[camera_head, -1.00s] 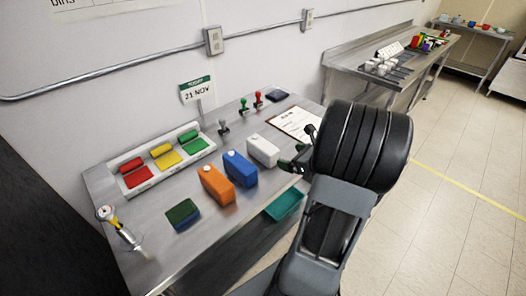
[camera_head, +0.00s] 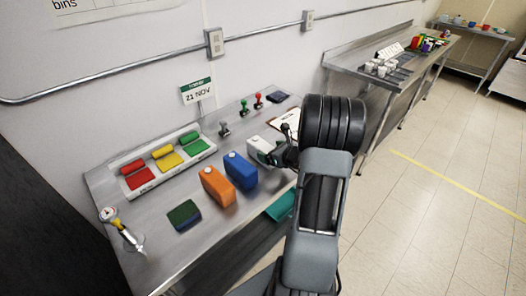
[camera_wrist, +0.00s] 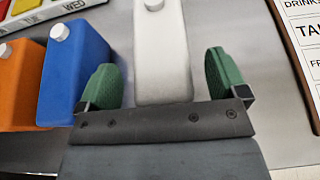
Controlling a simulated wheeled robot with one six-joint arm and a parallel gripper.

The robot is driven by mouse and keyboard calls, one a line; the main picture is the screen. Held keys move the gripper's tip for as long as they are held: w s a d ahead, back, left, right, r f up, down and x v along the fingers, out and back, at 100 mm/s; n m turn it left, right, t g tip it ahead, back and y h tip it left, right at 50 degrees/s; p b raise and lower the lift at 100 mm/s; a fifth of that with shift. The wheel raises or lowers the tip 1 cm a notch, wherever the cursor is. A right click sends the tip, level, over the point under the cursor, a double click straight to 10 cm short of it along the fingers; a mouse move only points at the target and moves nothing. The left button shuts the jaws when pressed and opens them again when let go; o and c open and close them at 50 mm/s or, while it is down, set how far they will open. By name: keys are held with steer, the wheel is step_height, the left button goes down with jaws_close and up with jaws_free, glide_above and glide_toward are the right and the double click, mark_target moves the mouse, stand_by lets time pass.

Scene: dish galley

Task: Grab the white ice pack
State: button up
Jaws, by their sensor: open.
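The white ice pack (camera_wrist: 162,60) stands upright on the metal table, with a round cap on top. In the head view it (camera_head: 259,146) is partly hidden by my gripper (camera_head: 278,155). In the wrist view my gripper (camera_wrist: 164,80) is open, with one green finger on each side of the ice pack.
A blue pack (camera_head: 240,170) and an orange pack (camera_head: 216,186) stand to the left. A clipboard (camera_head: 287,120) lies close on the right, partly hidden by my arm. Stamps (camera_head: 245,108) stand behind. A teal bin (camera_head: 281,205) is below the table's front edge.

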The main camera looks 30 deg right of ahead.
steer(key=shift+x, duration=0.85)
steer(key=c, duration=1.2)
steer(key=shift+r, duration=0.1)
steer(key=shift+c, duration=0.2)
